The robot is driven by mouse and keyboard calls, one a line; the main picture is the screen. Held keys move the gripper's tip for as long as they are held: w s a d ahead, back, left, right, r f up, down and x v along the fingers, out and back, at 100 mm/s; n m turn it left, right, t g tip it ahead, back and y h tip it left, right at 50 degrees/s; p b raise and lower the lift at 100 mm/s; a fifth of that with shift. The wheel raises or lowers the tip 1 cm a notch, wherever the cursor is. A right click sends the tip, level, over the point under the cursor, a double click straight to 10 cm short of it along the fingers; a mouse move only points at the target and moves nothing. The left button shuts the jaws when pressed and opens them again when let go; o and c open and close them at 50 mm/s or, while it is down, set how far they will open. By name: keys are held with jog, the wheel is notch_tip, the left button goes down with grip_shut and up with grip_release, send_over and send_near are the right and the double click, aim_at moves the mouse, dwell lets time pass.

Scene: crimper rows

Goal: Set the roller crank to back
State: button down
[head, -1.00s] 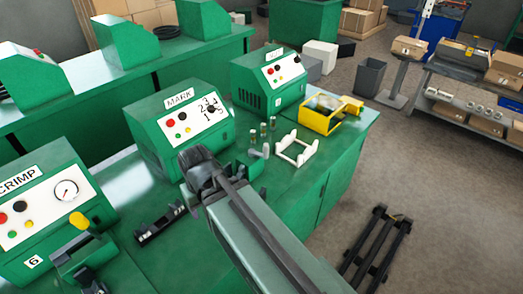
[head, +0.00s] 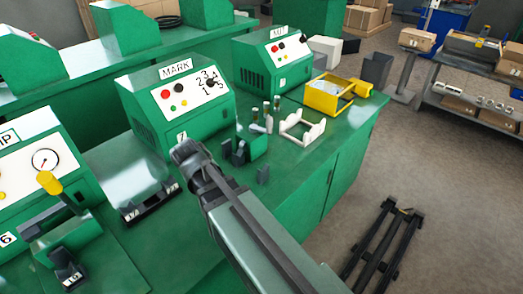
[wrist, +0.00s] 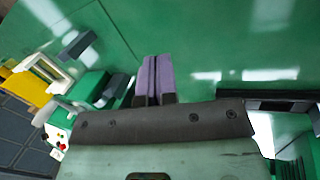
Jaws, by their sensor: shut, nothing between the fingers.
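A grey roller-like machine (head: 472,46) stands on a grey bench at the far right of the head view. In the head view my wrist hides the fingers, in front of the MARK machine. The gripper is far from the roller machine and touches nothing visible.
The green bench carries the MARK machine (head: 175,105), a white cradle (head: 301,129), a yellow frame (head: 328,94) and a gauge machine with a yellow-knobbed lever (head: 50,183). A black rack (head: 382,245) lies on the floor at the right. Open floor separates the benches.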

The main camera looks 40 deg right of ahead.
aim_at(267, 125)
jog(key=w+d+f+h+b, duration=0.1)
jog(key=w+d+f+b, duration=0.1)
jog(key=w+d+f+h+b, duration=0.2)
jog(key=b, duration=0.1)
jog(key=w+d+f+h+b, duration=0.2)
jog(key=f, duration=0.1)
jog(key=shift+d+f+b, duration=0.1)
jog(key=shift+d+b, duration=0.15)
jog(key=shift+b, duration=0.05)
jog(key=w+d+h, duration=0.1)
jog(key=w+r+h+b, duration=0.1)
jog(key=d+h+b, duration=0.1)
jog(key=shift+w+d+r+h, duration=0.25)
jog(key=shift+w+d+h, duration=0.1)
jog(key=shift+w+h, duration=0.05)
jog(key=w+r+h, duration=0.1)
jog(key=d+r+h, duration=0.1)
jog(key=r, duration=0.1)
jog(key=shift+w+d+b, duration=0.1)
jog(key=shift+w+b, duration=0.25)
jog(key=shift+b, duration=0.05)
notch_tip(267, 125, up, 7)
jog(key=w+h, duration=0.1)
jog(key=h, duration=0.3)
jog(key=shift+d+f+p, duration=0.15)
jog(key=shift+d+p, duration=0.15)
jog(key=shift+p, duration=0.15)
